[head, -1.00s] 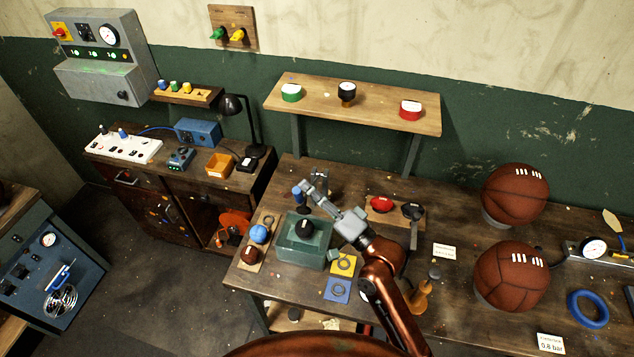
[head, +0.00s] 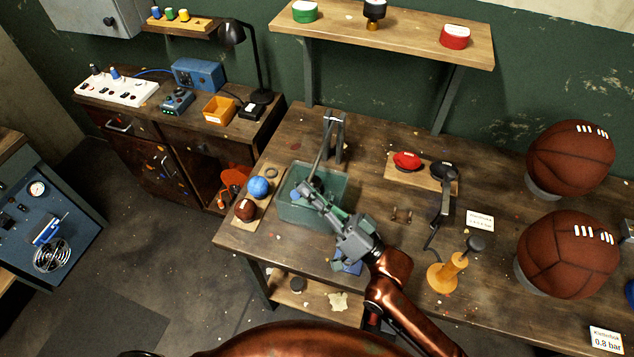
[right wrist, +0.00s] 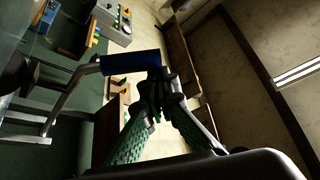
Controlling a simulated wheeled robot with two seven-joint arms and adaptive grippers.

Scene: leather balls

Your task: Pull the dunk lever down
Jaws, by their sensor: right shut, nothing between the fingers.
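The dunk lever (head: 321,153) is a grey metal rod on a grey bracket at the back of the bench. It slopes down over the green see-through tank (head: 339,185). Its blue handle (head: 296,194) is partly hidden by my gripper in the head view and shows clearly in the right wrist view (right wrist: 130,62). My right gripper (head: 306,190) is shut and empty over the tank, at the handle. In the right wrist view its fingertips (right wrist: 155,85) overlap the handle's right end; I cannot tell if they touch. My left gripper is not in view.
A blue ball (head: 258,186) and a small brown ball (head: 245,209) sit left of the tank. A board with red (head: 407,161) and black pieces lies to its right. An orange hand tool (head: 447,272) stands near my right arm. Two large leather balls (head: 568,255) occupy the right side.

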